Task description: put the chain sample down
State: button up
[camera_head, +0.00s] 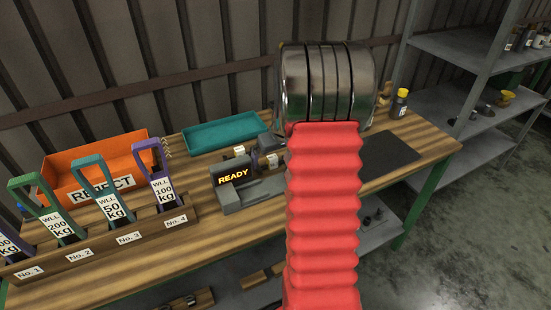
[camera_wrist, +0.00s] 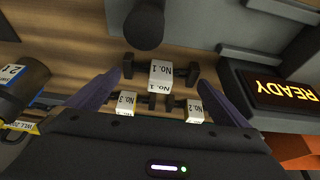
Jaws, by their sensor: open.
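My gripper (camera_wrist: 162,82) is open in the wrist view, its two purple fingers spread apart. A chain sample with a white No. 1 tag (camera_wrist: 162,73) and dark ends lies between and just beyond the fingertips, with gaps at both sides. It appears to rest on the wooden bench. The samples tagged No. 3 (camera_wrist: 126,102) and No. 2 (camera_wrist: 195,110) are close by, partly hidden by my gripper's body. In the head view, small white-tagged pieces (camera_head: 239,150) show beside my red-sleeved arm, which hides most of the gripper area.
A grey device with a READY display (camera_head: 233,175) stands next to the samples. A teal tray (camera_head: 225,133) and an orange REJECT bin (camera_head: 95,165) are behind and left. A wooden rack (camera_head: 110,243) holds several WLL-labelled handles. A yellow-black bottle (camera_head: 399,103) stands at the right.

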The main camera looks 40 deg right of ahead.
jog(key=v, duration=1)
jog(key=shift+r, duration=0.4)
jog(key=shift+s+a, duration=0.1)
jog(key=shift+s, duration=0.05)
